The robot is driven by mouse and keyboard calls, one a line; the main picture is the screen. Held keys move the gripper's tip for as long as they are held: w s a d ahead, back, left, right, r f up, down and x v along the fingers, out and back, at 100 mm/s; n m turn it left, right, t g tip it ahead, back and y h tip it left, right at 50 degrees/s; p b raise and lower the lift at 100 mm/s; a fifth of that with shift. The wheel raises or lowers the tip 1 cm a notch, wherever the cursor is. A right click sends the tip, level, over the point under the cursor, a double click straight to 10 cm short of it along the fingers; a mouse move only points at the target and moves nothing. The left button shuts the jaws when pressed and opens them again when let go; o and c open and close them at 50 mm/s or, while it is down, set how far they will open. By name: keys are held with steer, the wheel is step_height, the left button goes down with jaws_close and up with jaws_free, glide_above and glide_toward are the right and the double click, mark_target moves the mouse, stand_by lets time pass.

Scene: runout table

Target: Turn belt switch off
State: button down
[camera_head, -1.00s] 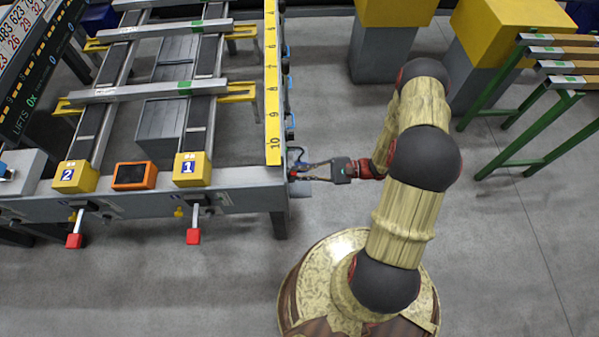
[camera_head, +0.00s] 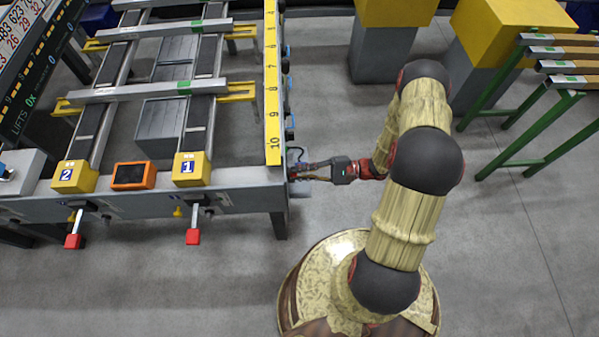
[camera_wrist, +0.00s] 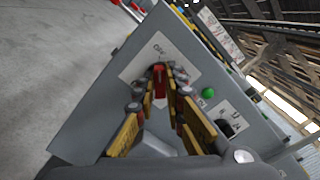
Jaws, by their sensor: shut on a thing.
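The belt switch is a small red lever (camera_wrist: 159,78) on a grey box face (camera_wrist: 100,115) with a white label reading "OFF" in the wrist view. My gripper (camera_wrist: 159,88) has its yellow-sided fingers on either side of the lever and is shut on it. The fingers partly hide the lever and the lower label. In the head view my gripper (camera_head: 300,171) reaches left to the right end of the runout table (camera_head: 240,200). The switch itself cannot be made out there.
A green button (camera_wrist: 208,93) and a dark knob (camera_wrist: 230,122) sit right of the fingers. Two red-ended levers (camera_head: 193,237) hang from the table front. A green rack (camera_head: 520,150) with boards stands at right.

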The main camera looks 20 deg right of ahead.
steer(key=c, duration=1.8)
jaws_free()
steer(key=shift+c, duration=0.2)
steer(key=shift+d, duration=0.1)
steer(key=v, duration=1.1)
steer(key=shift+d, duration=0.35)
steer(key=shift+s, duration=0.15)
